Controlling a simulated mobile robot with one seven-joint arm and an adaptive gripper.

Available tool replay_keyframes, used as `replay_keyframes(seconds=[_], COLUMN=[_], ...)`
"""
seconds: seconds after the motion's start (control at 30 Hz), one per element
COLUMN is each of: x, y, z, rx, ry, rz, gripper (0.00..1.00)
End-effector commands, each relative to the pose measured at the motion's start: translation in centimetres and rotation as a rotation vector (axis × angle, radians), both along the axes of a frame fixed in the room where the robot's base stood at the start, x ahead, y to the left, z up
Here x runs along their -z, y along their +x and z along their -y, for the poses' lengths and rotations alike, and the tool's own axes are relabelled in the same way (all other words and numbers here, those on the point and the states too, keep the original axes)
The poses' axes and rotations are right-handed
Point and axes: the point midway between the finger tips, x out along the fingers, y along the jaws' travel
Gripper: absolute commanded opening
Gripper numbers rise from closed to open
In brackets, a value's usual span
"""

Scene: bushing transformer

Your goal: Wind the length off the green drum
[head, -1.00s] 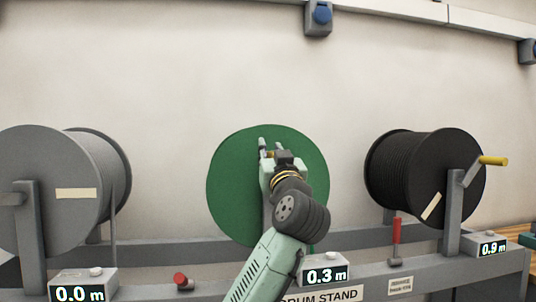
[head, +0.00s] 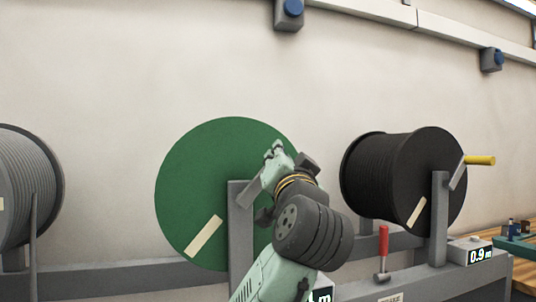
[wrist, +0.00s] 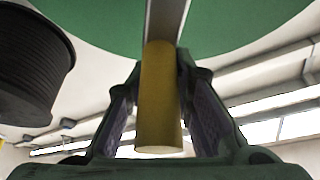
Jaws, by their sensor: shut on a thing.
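The green drum (head: 195,165) stands upright on its grey stand post (head: 240,235), left of the middle in the head view. A cream strip (head: 203,236) lies at its lower left. Its grey crank arm (head: 252,192) slants up and right to my gripper (head: 277,152), which is at the drum's upper right. In the wrist view my gripper (wrist: 160,100) is shut on the yellow crank handle (wrist: 160,95), with a finger on each side. The green drum (wrist: 95,22) fills the top behind it. The drum's length display (head: 321,295) is mostly hidden by my arm.
A black drum (head: 385,180) with its own yellow handle (head: 480,160) stands to the right; its display (head: 480,256) reads 0.9 m. A red-handled lever (head: 383,245) stands between. A grey drum (head: 30,185) is at the left edge.

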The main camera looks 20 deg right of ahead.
Motion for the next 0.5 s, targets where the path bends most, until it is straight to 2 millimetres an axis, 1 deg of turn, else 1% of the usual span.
replay_keyframes(seconds=[0.03, 0.2, 0.5], x=[0.8, 2.1, 4.6], y=[0.1, 0.1, 0.2], z=[0.5, 1.5, 2.9], rx=[0.002, 0.001, -0.001], ry=[0.046, 0.207, 0.478], rz=[-0.012, -0.017, -0.025], gripper=[0.0, 0.0, 0.0])
